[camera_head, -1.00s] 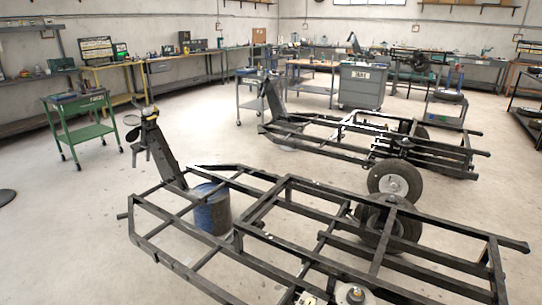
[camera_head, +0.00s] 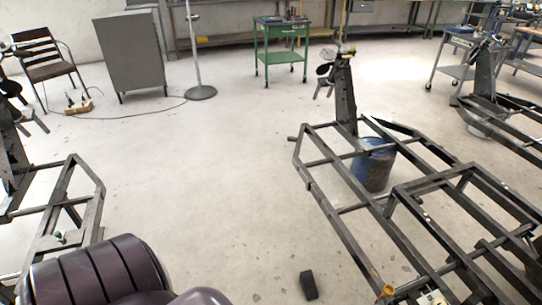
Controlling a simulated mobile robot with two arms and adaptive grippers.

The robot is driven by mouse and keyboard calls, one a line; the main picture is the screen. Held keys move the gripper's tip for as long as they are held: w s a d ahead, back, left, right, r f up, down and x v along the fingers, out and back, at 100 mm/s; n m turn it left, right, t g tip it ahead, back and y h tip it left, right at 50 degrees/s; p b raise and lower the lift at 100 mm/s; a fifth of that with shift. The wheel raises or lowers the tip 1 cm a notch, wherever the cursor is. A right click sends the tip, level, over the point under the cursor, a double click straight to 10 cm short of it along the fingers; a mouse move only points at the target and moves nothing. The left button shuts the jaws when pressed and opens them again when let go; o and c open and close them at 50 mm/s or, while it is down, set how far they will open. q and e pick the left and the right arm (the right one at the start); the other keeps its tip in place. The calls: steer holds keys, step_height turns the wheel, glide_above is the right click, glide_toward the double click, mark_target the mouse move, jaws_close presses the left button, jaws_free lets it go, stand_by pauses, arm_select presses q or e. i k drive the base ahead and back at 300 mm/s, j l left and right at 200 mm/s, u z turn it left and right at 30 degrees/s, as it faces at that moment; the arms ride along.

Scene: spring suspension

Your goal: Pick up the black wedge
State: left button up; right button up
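The black wedge (camera_head: 308,285) appears to be the small dark block lying on the pale floor at the bottom of the head view, right of the middle. It is on bare floor, to the left of the near black frame, and nothing touches it. Its exact shape is too small to tell. Neither of my grippers is in view.
A black metal vehicle frame (camera_head: 337,228) stands on the right, with a blue drum (camera_head: 374,170) under it. Another frame (camera_head: 65,190) is at the left. A green cart (camera_head: 281,58), grey cabinet (camera_head: 130,57) and chair (camera_head: 44,57) stand behind. The middle floor is clear.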

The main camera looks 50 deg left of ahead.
mark_target(307, 277)
steer(key=u, duration=0.95)
